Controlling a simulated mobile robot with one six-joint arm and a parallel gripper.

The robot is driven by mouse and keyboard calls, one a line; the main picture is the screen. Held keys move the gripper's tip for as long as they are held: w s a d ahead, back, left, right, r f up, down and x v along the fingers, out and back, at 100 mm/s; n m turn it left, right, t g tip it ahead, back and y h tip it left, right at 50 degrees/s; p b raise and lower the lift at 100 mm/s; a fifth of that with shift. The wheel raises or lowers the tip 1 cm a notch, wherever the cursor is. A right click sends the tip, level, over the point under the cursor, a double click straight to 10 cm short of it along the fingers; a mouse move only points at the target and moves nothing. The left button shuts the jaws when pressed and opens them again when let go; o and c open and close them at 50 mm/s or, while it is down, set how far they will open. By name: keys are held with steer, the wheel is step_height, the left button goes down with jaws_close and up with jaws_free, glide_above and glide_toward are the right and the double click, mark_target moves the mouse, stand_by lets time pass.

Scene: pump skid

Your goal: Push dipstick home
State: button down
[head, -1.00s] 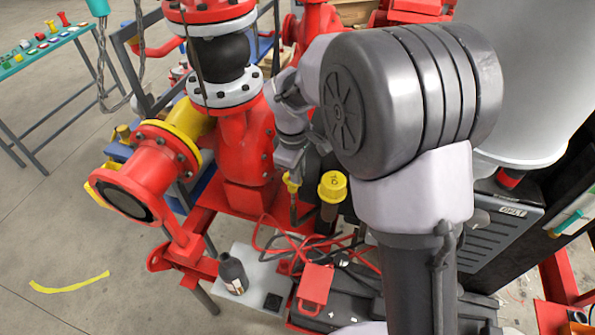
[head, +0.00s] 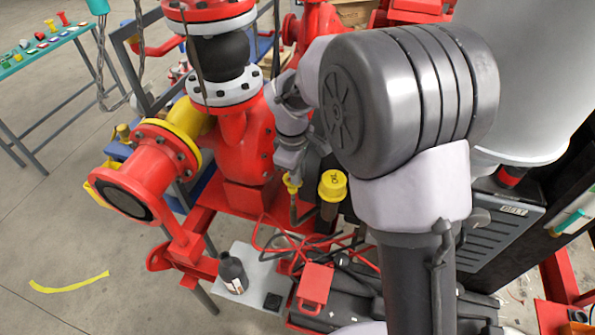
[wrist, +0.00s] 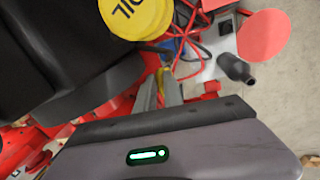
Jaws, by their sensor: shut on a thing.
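My gripper (head: 290,172) points down beside the red pump in the head view. It is shut on the yellow dipstick handle (head: 292,184). Just below the handle is a dark bent tube (head: 295,213). How deep the dipstick sits in it I cannot tell. In the wrist view my gripper's fingers (wrist: 163,90) are close together, with a sliver of the yellow handle (wrist: 160,77) between them. The rest of the dipstick is hidden there.
A yellow oil cap (head: 332,186) stands close to the right of my gripper. A dark bottle (head: 232,272) stands on a grey plate near red cables (head: 305,243). The red pump body (head: 247,150) is close on the left.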

step_height(320, 180, down, 9)
steer(key=b, duration=0.3)
steer(key=shift+r+b, duration=0.2)
steer(key=shift+b, duration=0.2)
steer(key=shift+s, duration=0.1)
steer(key=c, duration=1.5)
jaws_free()
steer(key=shift+o, duration=0.2)
steer(key=shift+r, duration=0.1)
step_height(320, 180, up, 17)
steer(key=s+a+p, duration=0.1)
steer(key=s+p, duration=0.1)
steer(key=p, duration=0.3)
steer(key=shift+p, duration=0.3)
steer(key=shift+a, duration=0.1)
